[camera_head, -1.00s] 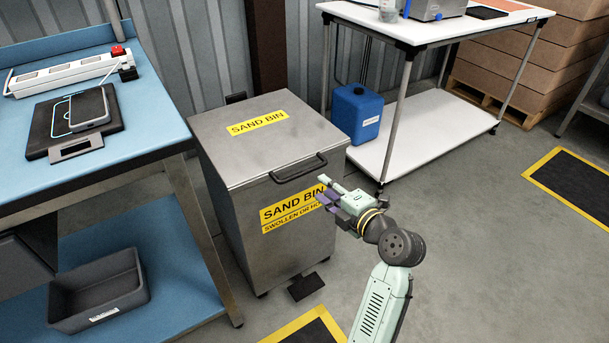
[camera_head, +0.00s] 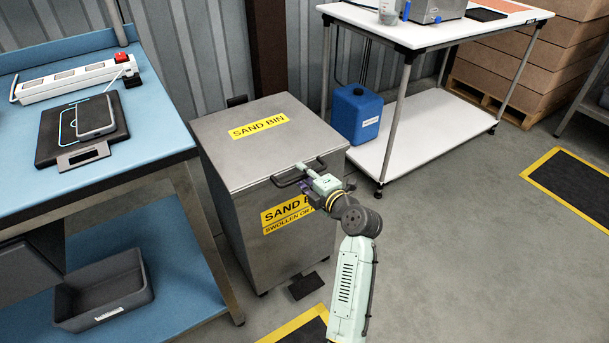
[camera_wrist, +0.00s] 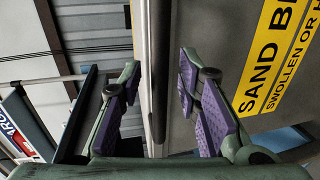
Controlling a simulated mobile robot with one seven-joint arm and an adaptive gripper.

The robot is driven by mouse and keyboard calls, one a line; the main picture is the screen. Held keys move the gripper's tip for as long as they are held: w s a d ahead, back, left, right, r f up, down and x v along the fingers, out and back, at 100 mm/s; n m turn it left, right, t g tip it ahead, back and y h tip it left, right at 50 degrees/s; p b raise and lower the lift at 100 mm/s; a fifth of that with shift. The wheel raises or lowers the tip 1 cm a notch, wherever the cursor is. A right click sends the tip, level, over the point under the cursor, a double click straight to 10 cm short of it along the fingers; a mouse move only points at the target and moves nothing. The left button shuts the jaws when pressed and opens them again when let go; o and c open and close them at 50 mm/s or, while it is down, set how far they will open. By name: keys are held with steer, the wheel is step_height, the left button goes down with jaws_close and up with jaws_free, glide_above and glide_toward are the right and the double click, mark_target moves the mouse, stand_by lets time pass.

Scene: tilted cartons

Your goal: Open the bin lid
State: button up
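The grey metal sand bin (camera_head: 238,205) stands on the floor with its lid (camera_head: 225,155) shut. A dark bar handle (camera_head: 283,184) runs along the lid's front edge; my gripper covers part of it. My gripper (camera_head: 303,180) is at the handle's right part, in front of the bin. In the wrist view its purple-padded fingers (camera_wrist: 157,90) are spread apart and open. A long dark bar, seemingly the handle (camera_wrist: 160,60), passes between them with visible gaps on both sides. The yellow SAND BIN label (camera_wrist: 270,55) shows to the right.
A blue workbench (camera_head: 150,140) stands close on the left, with a grey tray (camera_head: 105,290) on its lower shelf. A white table (camera_head: 400,150) and a blue canister (camera_head: 357,115) are to the right behind. A dark pedal (camera_head: 306,286) sits at the bin's foot.

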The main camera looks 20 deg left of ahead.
steer(key=shift+c, duration=0.3)
jaws_close()
stand_by(0.5)
